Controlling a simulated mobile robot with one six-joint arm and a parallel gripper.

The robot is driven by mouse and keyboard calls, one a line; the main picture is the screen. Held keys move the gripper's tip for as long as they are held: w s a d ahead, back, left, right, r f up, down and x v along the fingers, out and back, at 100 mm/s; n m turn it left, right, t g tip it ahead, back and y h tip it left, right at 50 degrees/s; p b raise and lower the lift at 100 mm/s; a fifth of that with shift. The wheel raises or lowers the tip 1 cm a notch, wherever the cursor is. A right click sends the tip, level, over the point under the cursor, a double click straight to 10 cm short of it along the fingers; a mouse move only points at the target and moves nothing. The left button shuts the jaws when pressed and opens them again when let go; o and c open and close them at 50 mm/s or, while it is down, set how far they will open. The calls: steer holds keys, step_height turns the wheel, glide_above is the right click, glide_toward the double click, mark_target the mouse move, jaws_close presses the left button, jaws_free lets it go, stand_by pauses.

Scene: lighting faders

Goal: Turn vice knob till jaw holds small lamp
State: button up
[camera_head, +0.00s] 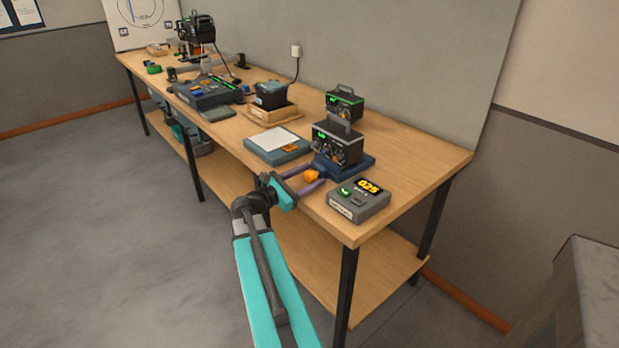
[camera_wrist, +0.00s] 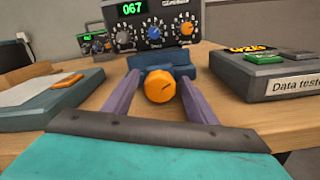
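An orange knob (camera_head: 311,176) sticks out from the front of a dark blue vice-like base (camera_head: 352,166) near the table's front edge. In the wrist view the knob (camera_wrist: 160,86) faces me, with a dark mark on its face. The blue base (camera_wrist: 175,57) shows behind it. My gripper (camera_head: 318,178) has two purple fingers. In the wrist view the gripper (camera_wrist: 159,82) is open, with one finger on each side of the knob and a visible gap on both sides. I cannot make out the jaw or a small lamp.
A black box with dials and a green display (camera_wrist: 153,22) stands just behind the knob. A grey device (camera_head: 358,201) sits to the right, a teal tray with white pad (camera_head: 276,145) to the left. A second black box (camera_head: 344,104) stands further back on the wooden table (camera_head: 425,155).

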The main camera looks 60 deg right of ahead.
steer(key=shift+a, duration=0.15)
steer(key=b+v, duration=0.1)
steer(key=v, duration=1.2)
steer(key=shift+a, duration=0.2)
steer(key=shift+w, duration=0.15)
steer(key=shift+c, duration=0.4)
steer(key=shift+r, duration=0.1)
steer(key=shift+c, duration=1.1)
steer(key=shift+w+a+n+p, duration=0.1)
steer(key=shift+a+n+p, duration=0.05)
steer(key=shift+n+p, duration=3.45)
steer(key=shift+m+p, duration=0.5)
steer(key=shift+p, duration=0.05)
steer(key=shift+p+x, duration=1.55)
steer(key=shift+x, duration=5.4)
